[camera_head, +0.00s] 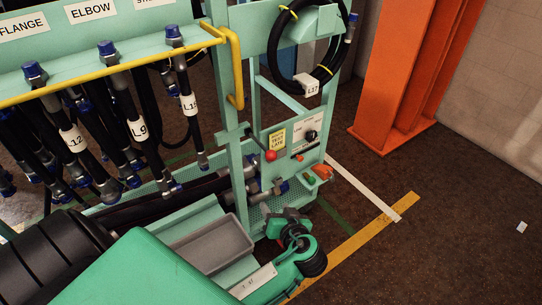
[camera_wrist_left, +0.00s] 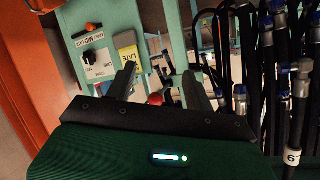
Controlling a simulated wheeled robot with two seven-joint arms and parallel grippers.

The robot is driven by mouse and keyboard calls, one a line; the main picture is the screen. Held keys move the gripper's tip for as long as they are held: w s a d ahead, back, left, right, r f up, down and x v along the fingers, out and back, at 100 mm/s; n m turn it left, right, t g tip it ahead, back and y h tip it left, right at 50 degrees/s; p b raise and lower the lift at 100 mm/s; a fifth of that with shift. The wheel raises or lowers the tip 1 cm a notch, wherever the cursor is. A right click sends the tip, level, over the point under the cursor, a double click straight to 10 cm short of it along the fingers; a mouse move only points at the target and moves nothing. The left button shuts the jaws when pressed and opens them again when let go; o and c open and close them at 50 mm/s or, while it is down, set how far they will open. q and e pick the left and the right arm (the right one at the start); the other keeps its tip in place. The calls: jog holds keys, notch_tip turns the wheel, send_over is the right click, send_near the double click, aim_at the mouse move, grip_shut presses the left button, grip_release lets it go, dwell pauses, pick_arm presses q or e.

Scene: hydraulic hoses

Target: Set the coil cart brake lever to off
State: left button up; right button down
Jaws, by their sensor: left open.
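A lever with a red ball knob (camera_head: 271,155) sticks out from the front of the green cart frame (camera_head: 238,165), beside a yellow label (camera_head: 278,138). I cannot read any brake or off marking on it. My left gripper (camera_head: 283,213) is below the knob in the head view, pointing toward the cart, open and apart from the knob. In the left wrist view the red knob (camera_wrist_left: 155,99) shows between the two spread black fingers (camera_wrist_left: 160,72); nothing is held. The lever's shaft is partly hidden there. My right gripper is not in view.
A small panel with a black rotary knob (camera_head: 311,135) sits right of the lever. A coiled hose tagged L17 (camera_head: 306,84) hangs above. Several labelled hoses (camera_head: 138,128) hang at left behind a yellow rail (camera_head: 120,68).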

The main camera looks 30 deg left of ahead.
aim_at(274, 159)
pick_arm(q)
jog(key=w+d+r+n+t+y, duration=0.2)
jog(key=w+r+n+y, duration=0.15)
jog(key=r, duration=0.35)
jog(key=shift+m, duration=0.35)
jog(key=p+x, duration=0.2)
jog(key=x, duration=1.2)
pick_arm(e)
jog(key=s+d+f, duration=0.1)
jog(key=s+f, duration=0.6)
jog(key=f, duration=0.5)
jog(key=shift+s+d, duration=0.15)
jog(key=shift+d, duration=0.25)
pick_arm(q)
grip_shut()
